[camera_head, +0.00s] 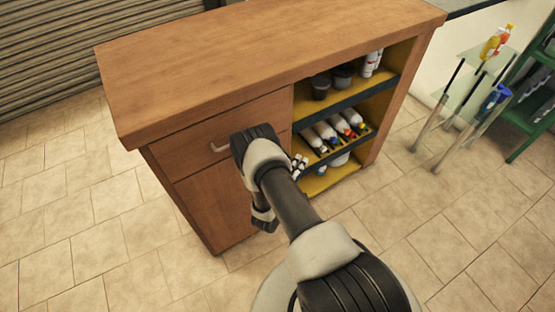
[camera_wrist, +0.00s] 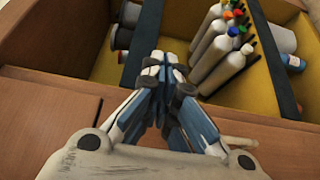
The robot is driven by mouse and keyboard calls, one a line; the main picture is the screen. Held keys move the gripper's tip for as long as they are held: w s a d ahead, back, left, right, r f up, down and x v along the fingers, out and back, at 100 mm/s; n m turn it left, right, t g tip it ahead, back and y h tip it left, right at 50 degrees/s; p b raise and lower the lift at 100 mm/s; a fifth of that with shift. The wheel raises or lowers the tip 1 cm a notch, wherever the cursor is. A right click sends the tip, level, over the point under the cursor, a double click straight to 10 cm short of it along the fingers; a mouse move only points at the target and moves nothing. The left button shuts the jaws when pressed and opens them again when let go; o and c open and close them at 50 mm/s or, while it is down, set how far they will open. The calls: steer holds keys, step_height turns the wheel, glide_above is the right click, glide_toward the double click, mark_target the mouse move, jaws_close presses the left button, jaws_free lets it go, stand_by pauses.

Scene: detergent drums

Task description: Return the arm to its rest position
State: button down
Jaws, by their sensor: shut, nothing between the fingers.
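My gripper (camera_wrist: 160,68) points away from the wrist camera in the wrist view, with its blue and white fingers together and nothing between them. In the head view my arm (camera_head: 290,210) reaches up from the bottom right toward the wooden cabinet (camera_head: 270,50). There the gripper (camera_head: 299,165) is mostly hidden behind my wrist, with small white parts showing in front of the open shelves. In the wrist view the fingertips lie over the yellow shelf compartments, close to a dark divider edge.
A drawer handle (camera_head: 219,148) is left of my wrist. A glass stand (camera_head: 470,95) is at right. Tiled floor is clear at left.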

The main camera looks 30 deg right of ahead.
steer(key=s+p, duration=0.1)
steer(key=s, duration=0.5)
steer(key=shift+s+p, duration=0.4)
steer(key=shift+d+f, duration=0.1)
steer(key=d+r+m+g+h, duration=0.35)
steer(key=r+m+g, duration=0.45)
steer(key=r, duration=1.5)
steer(key=s+a+r+g+y, duration=0.1)
steer(key=s+r+g+y, duration=0.4)
steer(key=r, duration=0.4)
steer(key=s+a+r+m+y, duration=0.1)
steer(key=s+a+r+y, duration=0.5)
steer(key=s+a, duration=0.35)
steer(key=s+a+r+n+t+y, duration=0.1)
steer(key=a+r+t+y, duration=0.1)
steer(key=a, duration=0.6)
steer(key=s+a+r+n+t+y, duration=0.1)
steer(key=a+r+t+y, duration=0.2)
steer(key=a+t+y, duration=0.2)
steer(key=a+t, duration=0.1)
steer(key=a, duration=0.2)
steer(key=shift+s+a+r, duration=0.2)
steer(key=shift+a, duration=0.05)
steer(key=shift+a+y, duration=0.15)
steer(key=shift+y, duration=0.1)
